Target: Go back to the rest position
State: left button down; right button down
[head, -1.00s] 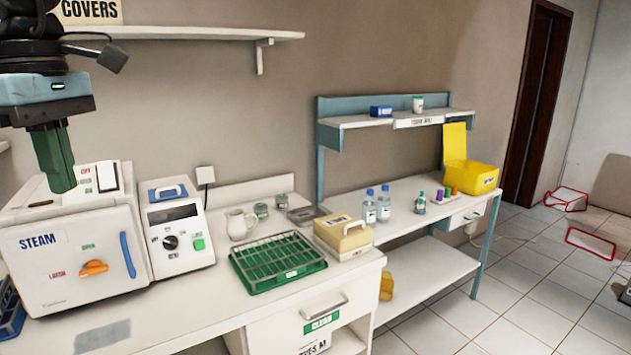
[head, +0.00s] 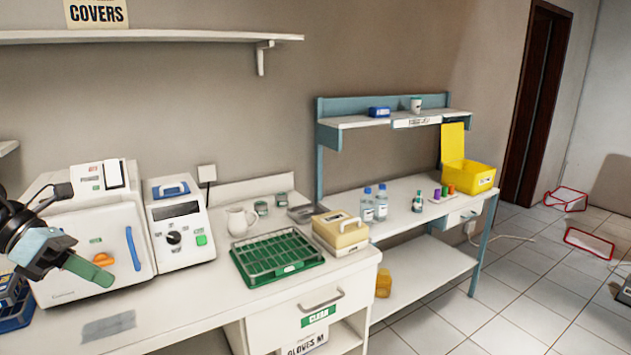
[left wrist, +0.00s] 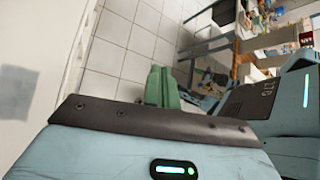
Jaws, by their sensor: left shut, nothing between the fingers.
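My left gripper (head: 103,282) is at the left of the head view, in front of the steam sterilizer (head: 88,250) and above the counter's front part. Its green fingers are shut with nothing between them and point to the right and slightly down. In the left wrist view the green fingers (left wrist: 162,87) show closed together over the tiled floor. My right gripper is in neither view.
The white counter (head: 205,312) holds a white device (head: 178,235), a jug (head: 240,221), a green rack tray (head: 278,282) and a beige box (head: 341,228). A shelf (head: 150,36) hangs above. A blue tray (head: 15,318) is at far left. Tiled floor (head: 520,300) is open at right.

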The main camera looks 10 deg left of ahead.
pick_arm(q)
jog(key=s+f+n+t+y, duration=0.1)
jog(key=s+f+n+t, duration=0.25)
jog(key=f+n, duration=0.55)
jog(key=s+f+n+t+y+p, duration=0.15)
jog(key=f+n+t, duration=0.25)
jog(key=f+n, duration=0.55)
jog(key=s+f+n+t+y+b, duration=0.1)
jog(key=s+f+n+t, duration=0.4)
jog(key=f, duration=0.6)
jog(key=s+d+f+n+g+y, duration=0.2)
jog(key=s+d+f+n+g, duration=0.1)
jog(key=s+d+f+n, duration=0.4)
jog(key=s+d+f+n+g+y+p, duration=0.1)
jog(key=s+d+f+n+g+y, duration=0.1)
jog(key=s+d+f+n, duration=0.6)
jog(key=s+d+n+g, duration=0.1)
jog(key=d+n, duration=0.2)
jog(key=d, duration=0.2)
jog(key=shift+d+f+g, duration=0.2)
jog(key=shift+d+g, duration=0.05)
jog(key=shift+g, duration=0.1)
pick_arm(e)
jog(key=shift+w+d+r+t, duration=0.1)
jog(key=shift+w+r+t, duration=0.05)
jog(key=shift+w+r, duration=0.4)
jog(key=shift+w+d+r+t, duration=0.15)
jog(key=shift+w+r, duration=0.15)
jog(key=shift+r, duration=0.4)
